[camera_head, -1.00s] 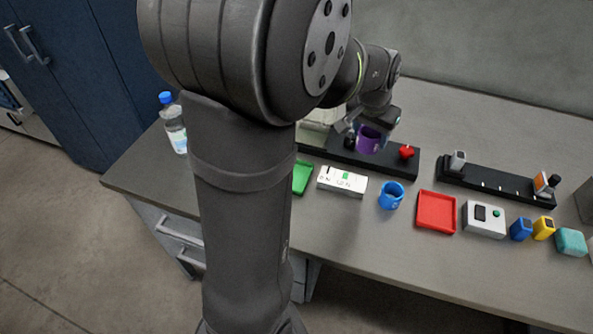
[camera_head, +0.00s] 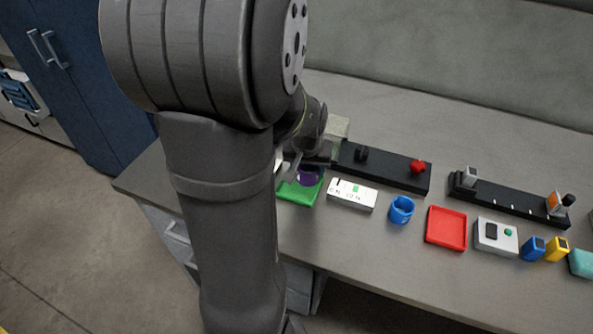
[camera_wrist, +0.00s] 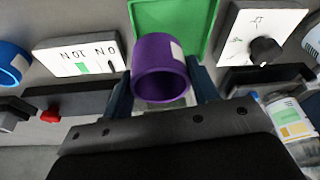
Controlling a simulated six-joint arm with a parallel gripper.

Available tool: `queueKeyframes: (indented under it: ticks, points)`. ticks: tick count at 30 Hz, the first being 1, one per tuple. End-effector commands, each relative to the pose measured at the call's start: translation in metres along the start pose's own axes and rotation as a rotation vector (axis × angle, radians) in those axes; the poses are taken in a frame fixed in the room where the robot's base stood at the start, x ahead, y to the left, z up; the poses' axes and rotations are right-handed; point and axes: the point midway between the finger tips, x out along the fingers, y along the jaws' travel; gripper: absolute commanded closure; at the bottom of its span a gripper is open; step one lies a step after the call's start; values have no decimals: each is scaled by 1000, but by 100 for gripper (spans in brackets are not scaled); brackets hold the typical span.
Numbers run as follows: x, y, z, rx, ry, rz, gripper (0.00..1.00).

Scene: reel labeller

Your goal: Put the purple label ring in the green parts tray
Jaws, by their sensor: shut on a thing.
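The purple label ring (camera_wrist: 160,72) has a pale label patch on its side and sits between the two fingers of my gripper (camera_wrist: 162,92). My gripper is shut on it. In the head view the purple ring (camera_head: 309,176) shows just over the green parts tray (camera_head: 297,193), partly hidden by my gripper (camera_head: 305,165). In the wrist view the green tray (camera_wrist: 200,18) lies beyond the ring. I cannot tell whether the ring touches the tray floor. My arm hides the tray's left part in the head view.
A white switch box (camera_head: 352,194) stands right of the green tray, then a blue ring (camera_head: 401,210) and a red tray (camera_head: 446,228). A black rail with a red knob (camera_head: 417,167) runs behind. A white panel with a black knob (camera_wrist: 264,50) and a bottle (camera_wrist: 287,118) are on the other side.

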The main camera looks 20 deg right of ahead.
Motion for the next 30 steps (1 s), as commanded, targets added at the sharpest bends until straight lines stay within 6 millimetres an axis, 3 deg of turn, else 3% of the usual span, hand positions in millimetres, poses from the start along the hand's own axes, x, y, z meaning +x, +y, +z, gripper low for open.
queueKeyframes:
  ticks: [6,16,29,30]
  points:
    - [18,-22,-8,-1,0,0,67]
    - [53,-22,2,2,-3,1,67]
    - [60,-22,3,2,0,1,67]
    - [60,-22,3,2,0,1,44]
